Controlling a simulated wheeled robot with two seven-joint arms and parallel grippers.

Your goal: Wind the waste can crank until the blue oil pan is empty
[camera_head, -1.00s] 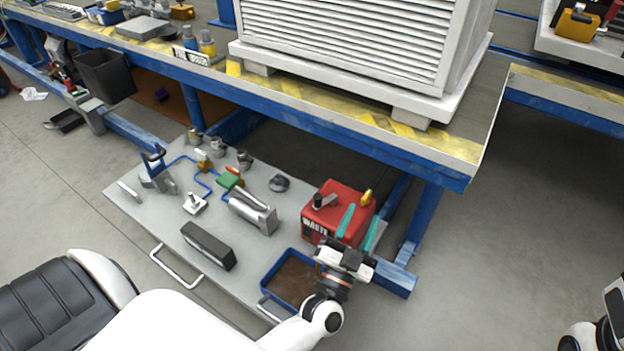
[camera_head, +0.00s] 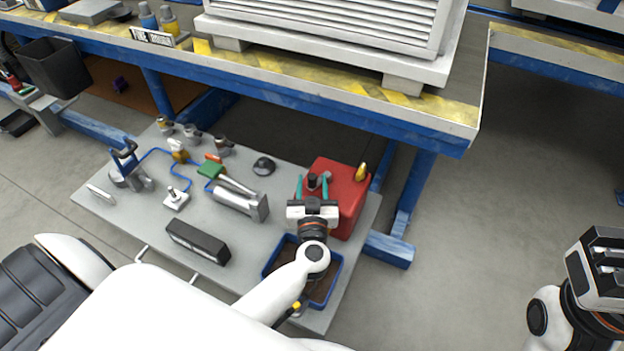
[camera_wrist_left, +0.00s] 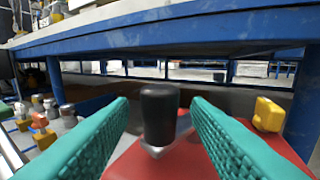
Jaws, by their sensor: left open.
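The red waste can (camera_head: 347,207) stands on the grey board under the bench. Its crank has a black knob (camera_head: 313,180) on top, which also shows upright in the left wrist view (camera_wrist_left: 159,115). My left gripper (camera_head: 312,187) is open over the can's top, its teal fingers on either side of the knob with gaps on both sides. The blue oil pan (camera_head: 337,266) holds brown oil and is partly hidden by my left arm. My right gripper (camera_head: 600,262) is at the lower right, far from the can; its finger gap is unclear.
A yellow cap (camera_head: 361,172) sits on the can's right side. A dark block (camera_head: 198,243), a grey cylinder unit (camera_head: 240,200) and small fittings with blue tubing lie on the board. The blue bench leg (camera_head: 415,190) stands right of the can. Floor to the right is clear.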

